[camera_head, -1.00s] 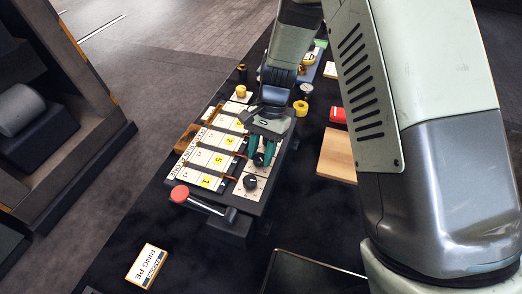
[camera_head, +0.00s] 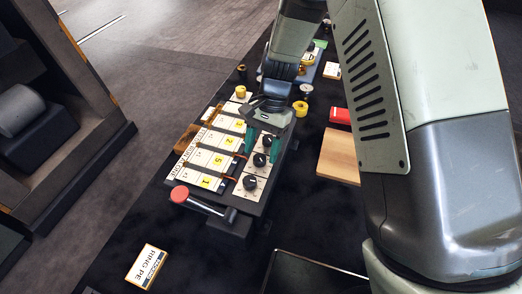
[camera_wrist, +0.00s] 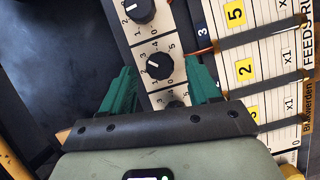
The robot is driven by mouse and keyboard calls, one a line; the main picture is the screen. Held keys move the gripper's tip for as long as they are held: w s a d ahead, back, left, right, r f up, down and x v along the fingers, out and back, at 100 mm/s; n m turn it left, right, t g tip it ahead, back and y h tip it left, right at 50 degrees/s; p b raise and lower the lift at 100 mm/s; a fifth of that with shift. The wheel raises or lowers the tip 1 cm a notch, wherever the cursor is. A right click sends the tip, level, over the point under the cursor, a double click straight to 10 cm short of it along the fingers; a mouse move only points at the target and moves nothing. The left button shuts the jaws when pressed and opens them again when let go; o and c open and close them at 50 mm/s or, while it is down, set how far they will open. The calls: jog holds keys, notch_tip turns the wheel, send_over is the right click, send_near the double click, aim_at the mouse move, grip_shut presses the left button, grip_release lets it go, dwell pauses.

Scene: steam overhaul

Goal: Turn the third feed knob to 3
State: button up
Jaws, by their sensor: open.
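The feed panel (camera_head: 257,198) has a column of black pointer knobs with printed dials beside rows of yellow number cards. The knob (camera_wrist: 159,66) that appears level with the yellow 5 row, tagged with a small 3, is likely the third feed knob (camera_head: 259,160). Its white pointer faces left, near the 2; the exact reading is unclear. My gripper (camera_wrist: 160,82) is open, its green fingers on either side of this knob and apart from it. My gripper also shows above the panel in the head view (camera_head: 263,154). A farther knob (camera_wrist: 175,103) is partly hidden by my gripper.
A nearer knob (camera_head: 250,182) is beside the yellow 1 row. A red-ended lever (camera_head: 180,194) sticks out at the panel's near side. A wooden block (camera_head: 340,157), a red object (camera_head: 340,116) and a yellow ring (camera_head: 300,108) lie to the right. A label plate (camera_head: 147,266) lies in front.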

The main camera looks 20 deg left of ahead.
jog(key=v, duration=0.9)
jog(key=shift+w+d+r, duration=0.1)
jog(key=shift+r, duration=0.15)
jog(key=s+d+r+n+t, duration=0.1)
jog(key=s+d+r+t, duration=0.25)
jog(key=d+r, duration=1)
jog(key=s+d+r+n+t, duration=0.1)
jog(key=s+d+r+t, duration=0.5)
jog(key=s+d, duration=0.5)
notch_tip(320, 180, up, 2)
jog(key=s, duration=0.2)
jog(key=shift+s+d+h, duration=0.3)
jog(key=shift+s+d, duration=0.05)
jog(key=shift+s, duration=0.05)
jog(key=shift+r+t, duration=0.15)
jog(key=shift+t, duration=0.1)
